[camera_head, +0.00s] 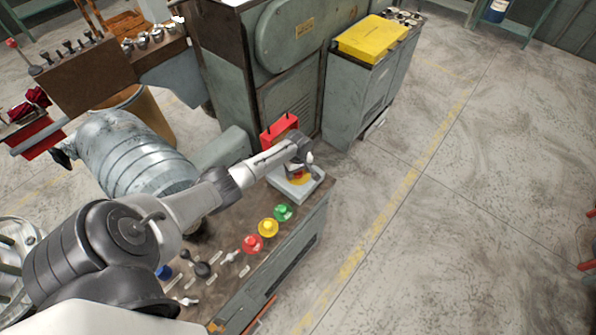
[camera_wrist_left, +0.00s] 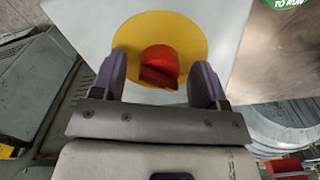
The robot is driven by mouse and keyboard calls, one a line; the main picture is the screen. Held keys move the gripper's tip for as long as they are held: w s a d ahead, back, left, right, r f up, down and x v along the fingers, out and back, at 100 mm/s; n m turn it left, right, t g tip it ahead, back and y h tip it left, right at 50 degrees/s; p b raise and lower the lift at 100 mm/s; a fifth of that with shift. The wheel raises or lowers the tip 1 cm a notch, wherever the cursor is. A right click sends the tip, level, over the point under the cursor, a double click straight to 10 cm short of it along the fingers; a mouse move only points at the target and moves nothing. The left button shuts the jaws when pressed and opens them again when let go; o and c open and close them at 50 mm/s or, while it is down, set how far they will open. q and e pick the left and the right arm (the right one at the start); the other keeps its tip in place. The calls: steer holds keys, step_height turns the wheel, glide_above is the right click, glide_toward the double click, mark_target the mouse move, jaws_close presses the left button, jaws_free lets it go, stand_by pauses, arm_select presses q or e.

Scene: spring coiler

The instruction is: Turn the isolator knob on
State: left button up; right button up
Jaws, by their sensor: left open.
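The isolator knob is a red knob (camera_wrist_left: 160,62) on a round yellow plate (camera_wrist_left: 135,30). The plate is on the face of a pale grey box (camera_wrist_left: 90,25), which sits at the far end of the control bench in the head view (camera_head: 310,186). My left gripper (camera_wrist_left: 161,76) is open, with one finger on each side of the knob. Gaps show between the fingers and the knob. In the head view the left gripper (camera_head: 302,165) is over the box and hides most of the knob. My right gripper is not in view.
Green (camera_head: 283,212), yellow (camera_head: 268,228) and red (camera_head: 252,243) buttons sit on the bench top near the box. Small levers and a blue knob (camera_head: 163,272) are nearer. A red open box (camera_head: 279,128) stands behind.

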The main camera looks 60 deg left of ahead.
arm_select(q)
steer(key=c, duration=0.9)
